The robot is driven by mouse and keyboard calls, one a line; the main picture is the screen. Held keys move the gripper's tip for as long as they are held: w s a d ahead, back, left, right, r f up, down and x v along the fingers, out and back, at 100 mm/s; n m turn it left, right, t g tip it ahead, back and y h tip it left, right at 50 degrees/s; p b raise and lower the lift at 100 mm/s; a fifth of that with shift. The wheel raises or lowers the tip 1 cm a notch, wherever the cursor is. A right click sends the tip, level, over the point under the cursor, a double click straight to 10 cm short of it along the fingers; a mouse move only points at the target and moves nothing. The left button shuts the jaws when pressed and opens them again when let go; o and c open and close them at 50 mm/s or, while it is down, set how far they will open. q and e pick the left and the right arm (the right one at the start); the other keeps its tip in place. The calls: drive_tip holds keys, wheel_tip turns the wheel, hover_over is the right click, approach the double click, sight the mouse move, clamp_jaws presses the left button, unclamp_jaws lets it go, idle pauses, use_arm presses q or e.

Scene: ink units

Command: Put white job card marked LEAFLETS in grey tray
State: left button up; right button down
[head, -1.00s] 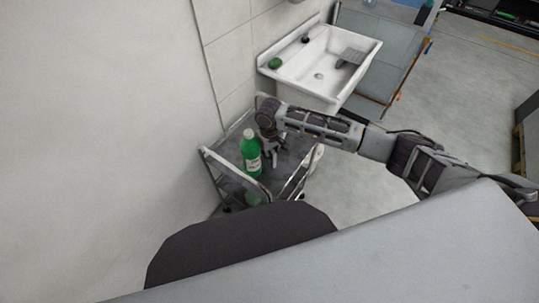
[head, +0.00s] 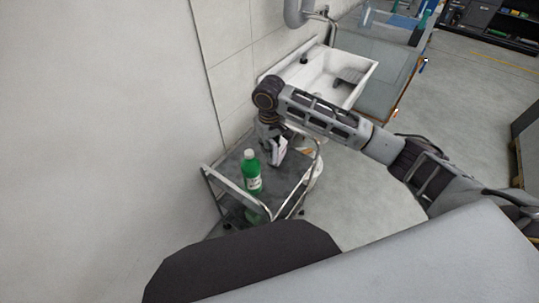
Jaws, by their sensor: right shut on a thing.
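My right gripper (head: 273,157) hangs above the far side of the grey-topped trolley (head: 225,168), pointing down. It is shut on a small flat white thing, which looks like the white job card (head: 280,149). Its lettering is too small to read, and the gripper partly covers it. I cannot make out a grey tray for certain in this view. My left gripper is not in view.
A green bottle (head: 251,172) with a white cap stands on the trolley, just left of my right gripper. A white sink (head: 318,66) stands behind my right arm. A tiled wall borders the trolley on the left. Open floor (head: 350,205) lies to the right.

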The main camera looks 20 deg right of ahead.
drive_tip(key=shift+r, duration=1)
drive_tip(key=shift+s, duration=0.1)
